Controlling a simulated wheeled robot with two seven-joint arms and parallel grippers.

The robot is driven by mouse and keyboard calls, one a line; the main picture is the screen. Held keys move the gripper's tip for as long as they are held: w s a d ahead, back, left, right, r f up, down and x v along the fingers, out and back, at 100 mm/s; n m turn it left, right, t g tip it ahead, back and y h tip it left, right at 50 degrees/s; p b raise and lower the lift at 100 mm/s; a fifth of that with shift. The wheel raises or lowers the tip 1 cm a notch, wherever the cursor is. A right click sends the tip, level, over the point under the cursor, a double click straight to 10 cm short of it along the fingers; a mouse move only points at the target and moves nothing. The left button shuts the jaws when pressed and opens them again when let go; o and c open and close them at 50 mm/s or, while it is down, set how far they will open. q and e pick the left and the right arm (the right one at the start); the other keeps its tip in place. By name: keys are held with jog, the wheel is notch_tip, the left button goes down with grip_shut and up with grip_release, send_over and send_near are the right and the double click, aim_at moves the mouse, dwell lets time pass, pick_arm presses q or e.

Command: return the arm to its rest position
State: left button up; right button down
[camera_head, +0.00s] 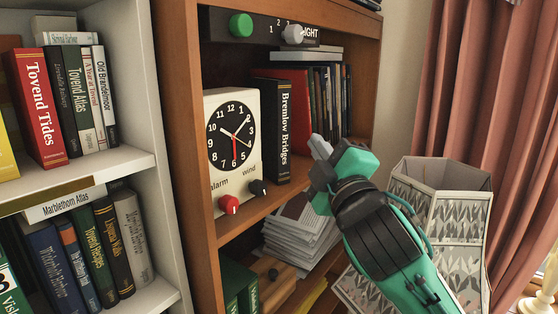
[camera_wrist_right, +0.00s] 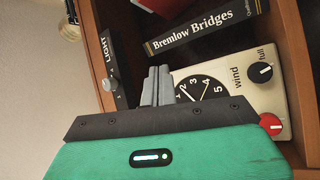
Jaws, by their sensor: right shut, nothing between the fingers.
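My right gripper (camera_head: 321,147) is in front of the wooden bookcase, to the right of the clock and the black book. Its fingers are shut with nothing between them. In the right wrist view its closed fingers (camera_wrist_right: 157,86) point toward the shelf, with the clock just beyond them to the right. My right arm (camera_head: 385,240) comes in from the lower right, in front of the patterned lampshade-like container. My left gripper does not show in either view.
A white clock (camera_head: 212,170) with red and black knobs stands on the bookcase shelf beside the black book Bremlow Bridges (camera_head: 272,130). Above is a panel with a green knob (camera_head: 241,25) and a grey knob (camera_head: 292,35). A patterned container (camera_head: 460,210) stands at right, before pink curtains (camera_head: 480,90).

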jog(key=s+d+f+m+g+h, duration=0.2)
jog(key=d+f+m+g, duration=0.1)
jog(key=f, duration=0.9)
jog(key=s+d+f+m+g+h, duration=0.1)
jog(key=d+f+m+g, duration=0.2)
jog(key=f, duration=0.8)
jog(key=s+d+f+m+g+h, duration=0.2)
jog(key=d+f+m, duration=0.1)
jog(key=f, duration=0.9)
jog(key=s+d+f+m+g+h, duration=0.1)
jog(key=s+d+f+m+g, duration=0.3)
jog(key=s+f, duration=0.75)
jog(key=s+d+f+m+g+h, duration=0.1)
jog(key=s+d+f+m+g, duration=0.3)
jog(key=s+f, duration=0.75)
jog(key=s+f+n+g+b, duration=0.25)
jog(key=f+b, duration=0.25)
jog(key=f, duration=3)
jog(key=s+d+f+g+b, duration=0.1)
jog(key=s+d+f+b, duration=0.1)
jog(key=s+f, duration=1.7)
notch_tip(320, 180, down, 3)
jog(key=shift+s+d+b, duration=0.25)
jog(key=shift+b, duration=0.45)
